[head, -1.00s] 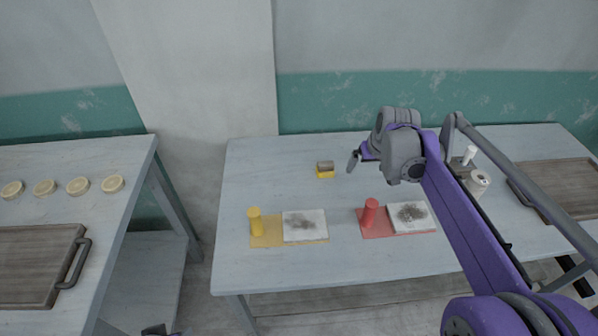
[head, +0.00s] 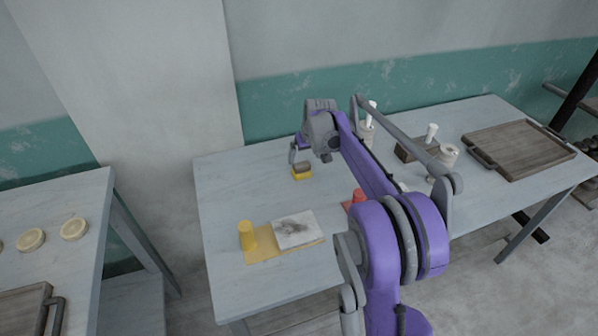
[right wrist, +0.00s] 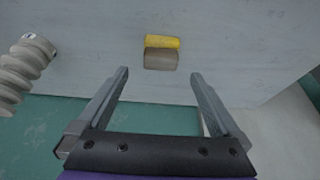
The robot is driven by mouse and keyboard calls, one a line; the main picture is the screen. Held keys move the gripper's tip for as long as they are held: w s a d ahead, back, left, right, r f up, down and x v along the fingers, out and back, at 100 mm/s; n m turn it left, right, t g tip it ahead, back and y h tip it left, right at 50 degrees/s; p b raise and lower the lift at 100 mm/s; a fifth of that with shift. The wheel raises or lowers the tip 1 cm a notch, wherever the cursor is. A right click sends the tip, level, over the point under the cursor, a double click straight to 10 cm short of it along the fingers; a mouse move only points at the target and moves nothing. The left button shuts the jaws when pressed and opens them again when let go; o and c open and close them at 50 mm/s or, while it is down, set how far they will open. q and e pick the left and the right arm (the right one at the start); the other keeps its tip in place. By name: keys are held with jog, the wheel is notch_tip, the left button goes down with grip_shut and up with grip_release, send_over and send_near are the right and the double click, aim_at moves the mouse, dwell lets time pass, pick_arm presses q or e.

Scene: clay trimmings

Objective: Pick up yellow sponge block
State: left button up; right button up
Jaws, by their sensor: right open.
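The yellow sponge block (head: 302,175) sits on the grey-blue table, with a brown-grey layer on its upper side. In the right wrist view the sponge block (right wrist: 162,42) lies just beyond the fingertips, roughly centred between them, with its brown part nearer to me. My right gripper (right wrist: 160,74) is open and empty. In the head view the right gripper (head: 296,155) is at the block's back side, partly hidden by its own arm. My left gripper is not in view.
A red cylinder (head: 358,196) is partly hidden by my arm. A wooden tray (head: 520,150) lies at the right. The table left of the block is clear.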

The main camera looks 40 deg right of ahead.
aim_at(302, 165)
jog(key=x, duration=0.8)
jog(key=shift+a, duration=0.1)
jog(key=c, duration=1.3)
notch_tip(302, 165, up, 10)
jog(key=shift+r, duration=0.1)
jog(key=o, duration=0.8)
jog(key=c, duration=0.6)
jog(key=shift+s+a+p, duration=0.1)
jog(key=shift+a+p, duration=0.05)
jog(key=shift+p, duration=0.15)
